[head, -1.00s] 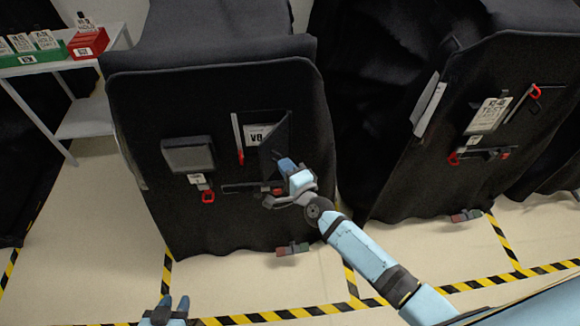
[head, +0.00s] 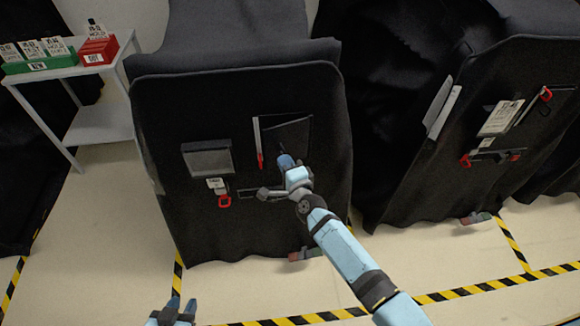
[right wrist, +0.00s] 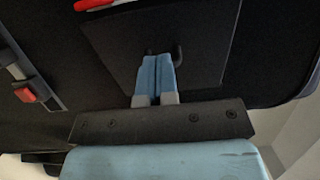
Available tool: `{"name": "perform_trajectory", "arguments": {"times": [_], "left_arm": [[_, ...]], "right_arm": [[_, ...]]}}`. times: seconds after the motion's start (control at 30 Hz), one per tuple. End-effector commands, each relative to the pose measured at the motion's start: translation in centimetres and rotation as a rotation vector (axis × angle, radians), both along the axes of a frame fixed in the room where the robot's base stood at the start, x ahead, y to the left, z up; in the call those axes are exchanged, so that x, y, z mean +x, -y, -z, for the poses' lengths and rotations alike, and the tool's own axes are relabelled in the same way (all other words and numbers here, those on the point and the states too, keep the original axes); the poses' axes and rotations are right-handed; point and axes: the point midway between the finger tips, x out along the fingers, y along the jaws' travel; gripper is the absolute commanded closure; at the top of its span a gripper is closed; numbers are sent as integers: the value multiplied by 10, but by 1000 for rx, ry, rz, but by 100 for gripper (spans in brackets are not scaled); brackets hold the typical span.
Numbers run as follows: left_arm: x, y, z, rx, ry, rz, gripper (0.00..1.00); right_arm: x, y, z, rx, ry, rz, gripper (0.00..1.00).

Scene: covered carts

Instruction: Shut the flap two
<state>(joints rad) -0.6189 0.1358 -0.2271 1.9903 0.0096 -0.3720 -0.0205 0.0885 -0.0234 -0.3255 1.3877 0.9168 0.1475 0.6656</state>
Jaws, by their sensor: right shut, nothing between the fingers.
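A dark flap (head: 288,135) lies over the right-hand opening in the front of the black-covered cart (head: 240,90). It looks nearly flush with the cover; I cannot tell whether it is fully closed. In the right wrist view the flap (right wrist: 205,65) fills the middle, with a small dark hook-like part by the fingertips. My right gripper (head: 282,158) is shut and empty, its tips at the flap's lower part. They also show in the right wrist view (right wrist: 157,60). My left gripper (head: 179,305) is open, low at the bottom edge, away from the cart.
A grey-white strip with a red end (head: 259,143) is left of the flap. Another covered cart (head: 440,150) stands right. A side table (head: 100,125) holds green and red bins.

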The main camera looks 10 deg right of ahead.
Motion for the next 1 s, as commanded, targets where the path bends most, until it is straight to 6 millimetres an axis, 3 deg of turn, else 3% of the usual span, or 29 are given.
{"name": "perform_trajectory", "arguments": {"times": [0.4, 1.0], "left_arm": [[1, 4, 7, -5, 1, 5, 67], [1, 2, 7, -2, 1, 5, 67]], "right_arm": [[15, -10, 0, 0, 1, -2, 100], [19, -12, -2, 1, 4, -3, 100]]}}
